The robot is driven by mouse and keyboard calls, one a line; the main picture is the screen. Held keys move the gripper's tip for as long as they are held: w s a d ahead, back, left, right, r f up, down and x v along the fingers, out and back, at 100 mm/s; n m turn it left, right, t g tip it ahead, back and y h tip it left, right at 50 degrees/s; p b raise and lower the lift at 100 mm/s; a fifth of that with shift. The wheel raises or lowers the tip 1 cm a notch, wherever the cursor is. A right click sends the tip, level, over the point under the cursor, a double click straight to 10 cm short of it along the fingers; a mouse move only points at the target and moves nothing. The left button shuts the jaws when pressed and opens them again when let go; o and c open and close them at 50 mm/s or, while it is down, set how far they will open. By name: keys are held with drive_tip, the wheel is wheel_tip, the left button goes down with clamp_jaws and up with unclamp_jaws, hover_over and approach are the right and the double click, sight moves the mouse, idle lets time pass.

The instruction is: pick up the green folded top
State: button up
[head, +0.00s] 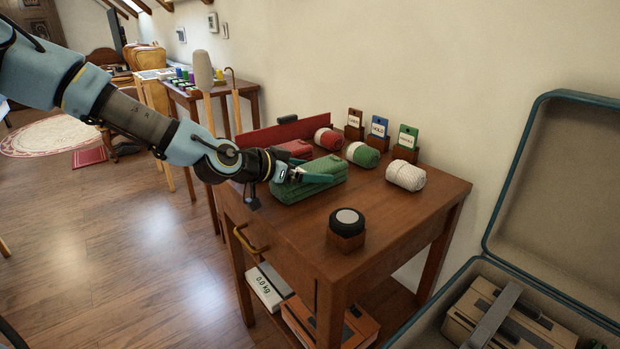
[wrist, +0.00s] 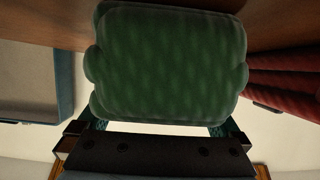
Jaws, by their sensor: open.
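The green folded top (head: 318,186) lies as a thick flat stack on the wooden table (head: 400,225), near its left edge. It fills the upper middle of the wrist view (wrist: 170,62). My gripper (head: 318,178) is open and reaches in from the left, with a teal finger over the top in the head view. In the wrist view my gripper (wrist: 160,126) has its jaws spread near the two lower corners of the top. The fingertips are partly hidden there, and I cannot tell whether they touch the cloth.
A red folded top (head: 296,148) lies just behind. A black round device (head: 346,220) sits at the table's front. An open suitcase (head: 560,190) is at right. The table's right front is clear.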

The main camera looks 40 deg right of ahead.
drive_tip(key=c, duration=1.2)
drive_tip(key=shift+r, duration=0.1)
